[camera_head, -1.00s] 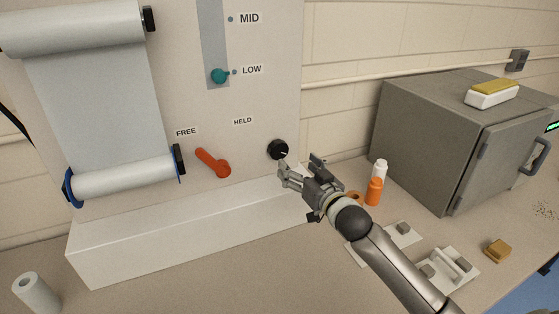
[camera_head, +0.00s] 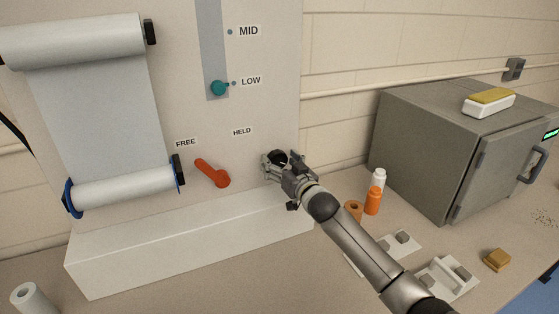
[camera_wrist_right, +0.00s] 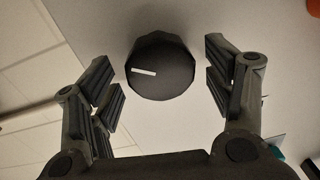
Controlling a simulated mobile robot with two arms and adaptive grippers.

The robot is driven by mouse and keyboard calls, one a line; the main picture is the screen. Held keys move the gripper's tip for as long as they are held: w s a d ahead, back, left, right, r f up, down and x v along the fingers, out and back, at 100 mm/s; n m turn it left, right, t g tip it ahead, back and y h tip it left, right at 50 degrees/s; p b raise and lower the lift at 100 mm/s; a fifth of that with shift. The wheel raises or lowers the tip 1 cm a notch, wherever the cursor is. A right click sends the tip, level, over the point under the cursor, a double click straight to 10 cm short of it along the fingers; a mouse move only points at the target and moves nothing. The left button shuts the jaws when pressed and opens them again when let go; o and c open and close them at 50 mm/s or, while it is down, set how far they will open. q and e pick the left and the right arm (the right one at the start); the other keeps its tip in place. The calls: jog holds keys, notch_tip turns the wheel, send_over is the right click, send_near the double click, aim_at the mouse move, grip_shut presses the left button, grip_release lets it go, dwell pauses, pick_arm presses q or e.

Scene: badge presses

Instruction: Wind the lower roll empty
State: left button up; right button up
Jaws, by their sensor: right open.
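The lower roll (camera_head: 122,188) carries white film between blue end flanges, with the film sheet (camera_head: 97,118) running up to the upper roll (camera_head: 75,42). The red lever (camera_head: 211,173) tilts up-left toward the FREE label. A black knob (camera_head: 279,158) sits on the panel right of the lever, partly hidden by my right gripper (camera_head: 275,166). In the right wrist view the knob (camera_wrist_right: 162,68) with its white mark lies between the open fingers (camera_wrist_right: 160,85), with gaps on both sides. My left gripper is not in view.
A teal slider knob (camera_head: 218,88) stands at LOW. A white ledge (camera_head: 185,245) juts out below the panel. White and orange bottles (camera_head: 373,200) stand right of my arm, before a grey cabinet (camera_head: 430,150). A loose white roll (camera_head: 30,298) is at lower left.

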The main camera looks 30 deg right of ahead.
jog(key=shift+w, duration=0.35)
jog(key=c, duration=1)
